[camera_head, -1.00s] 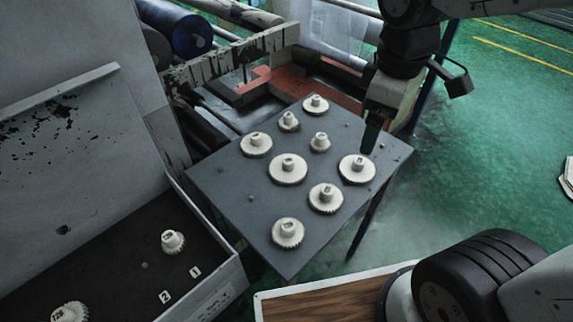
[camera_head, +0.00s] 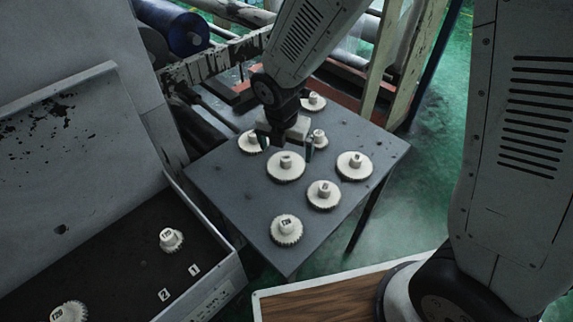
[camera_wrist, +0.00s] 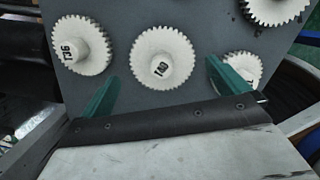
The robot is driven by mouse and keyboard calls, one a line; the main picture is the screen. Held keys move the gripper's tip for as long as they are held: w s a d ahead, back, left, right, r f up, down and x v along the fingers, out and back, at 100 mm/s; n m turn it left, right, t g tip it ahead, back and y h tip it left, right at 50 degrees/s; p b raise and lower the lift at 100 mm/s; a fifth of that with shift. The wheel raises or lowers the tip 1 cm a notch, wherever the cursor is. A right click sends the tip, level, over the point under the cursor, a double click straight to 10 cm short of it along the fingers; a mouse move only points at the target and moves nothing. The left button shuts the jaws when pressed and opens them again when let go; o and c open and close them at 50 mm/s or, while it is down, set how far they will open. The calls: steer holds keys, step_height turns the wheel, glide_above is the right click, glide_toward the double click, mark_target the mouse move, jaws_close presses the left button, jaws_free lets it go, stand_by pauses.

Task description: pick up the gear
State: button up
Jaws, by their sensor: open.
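Several off-white toothed gears with raised hubs stand on the dark table, including a large one near the middle (camera_head: 286,169), one at the right (camera_head: 354,167), one near the front (camera_head: 286,232) and one at the back (camera_head: 313,103). My gripper (camera_head: 286,147) is open and empty above the table's back-left half, hiding part of the gears behind it. In the wrist view, a numbered gear (camera_wrist: 162,58) lies between and beyond the open green fingertips (camera_wrist: 162,76). A gear marked 136 (camera_wrist: 82,45) is at its left, and another (camera_wrist: 242,68) is partly behind the right finger.
A grey box (camera_head: 232,270) at the lower left holds two more gears and number labels 1 and 2. Machine rollers and a frame (camera_head: 225,65) stand behind the table (camera_head: 245,215). A wooden board (camera_head: 320,296) is at the front. Close neighbouring gears surround my gripper.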

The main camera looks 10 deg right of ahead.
mark_target(286, 157)
step_height(286, 157, down, 4)
steer(key=shift+w+d+f, duration=0.1)
steer(key=shift+f, duration=0.15)
steer(key=shift+c, duration=0.3)
steer(key=c, duration=0.9)
steer(key=shift+r, duration=0.1)
